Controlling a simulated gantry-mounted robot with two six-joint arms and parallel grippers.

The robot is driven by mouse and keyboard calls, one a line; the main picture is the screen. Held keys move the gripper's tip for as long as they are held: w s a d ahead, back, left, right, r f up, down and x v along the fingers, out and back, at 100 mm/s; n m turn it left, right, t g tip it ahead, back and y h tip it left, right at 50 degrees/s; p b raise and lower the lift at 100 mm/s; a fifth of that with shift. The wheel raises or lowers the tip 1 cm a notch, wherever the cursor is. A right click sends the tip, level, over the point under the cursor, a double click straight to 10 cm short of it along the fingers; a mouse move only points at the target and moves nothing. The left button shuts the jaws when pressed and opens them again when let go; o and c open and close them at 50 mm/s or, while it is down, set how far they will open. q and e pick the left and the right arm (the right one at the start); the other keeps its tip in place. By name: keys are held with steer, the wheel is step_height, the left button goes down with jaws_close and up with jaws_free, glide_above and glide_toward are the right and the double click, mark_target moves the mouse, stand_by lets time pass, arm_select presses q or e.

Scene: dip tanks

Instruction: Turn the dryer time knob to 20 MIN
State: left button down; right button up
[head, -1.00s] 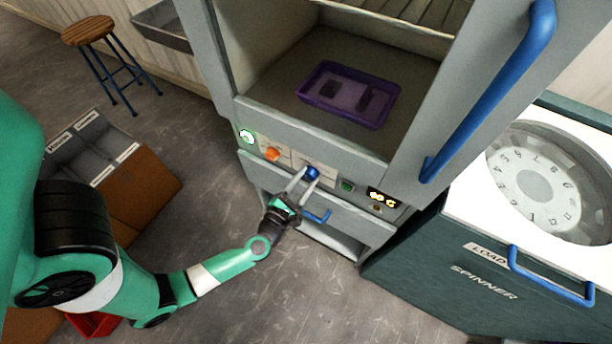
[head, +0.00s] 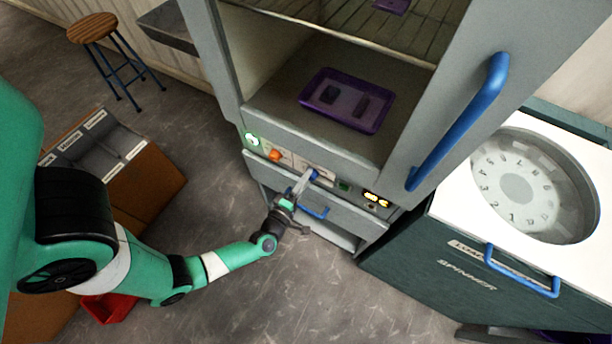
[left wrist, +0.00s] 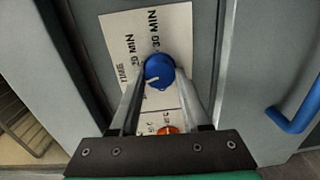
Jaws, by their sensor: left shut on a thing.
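The blue dryer time knob (head: 314,174) is on the dryer's front panel, below the open chamber. In the left wrist view the knob (left wrist: 158,69) shows a white pointer mark on its lower-left part. A white label plate (left wrist: 117,42) behind it reads TIME, with MIN markings partly legible. My left gripper (head: 309,178) is shut on the blue knob, one finger on either side. The fingers hide part of the plate. My right gripper is not in view.
An orange knob (head: 274,154) sits left of the blue one, and a green button (head: 344,186) and lit display (head: 375,197) right. A blue drawer handle (head: 314,212) lies just below. A purple tray (head: 347,99) lies in the chamber. The spinner (head: 470,270) stands at right.

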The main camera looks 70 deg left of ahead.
arm_select(q)
steer(key=shift+w+r+m+y+p, duration=0.15)
steer(key=shift+m+p, duration=0.7)
steer(key=shift+m, duration=1.2)
steer(key=shift+s+r+m+y+p, duration=0.15)
steer(key=shift+m+p, duration=0.65)
steer(key=shift+m, duration=1.25)
steer(key=shift+w+f, duration=0.1)
steer(key=shift+f, duration=0.05)
steer(key=shift+c, duration=1.9)
jaws_free()
steer(key=shift+d, duration=0.1)
steer(key=p+v, duration=0.2)
steer(key=v, duration=0.9)
steer(key=shift+s+p, duration=0.3)
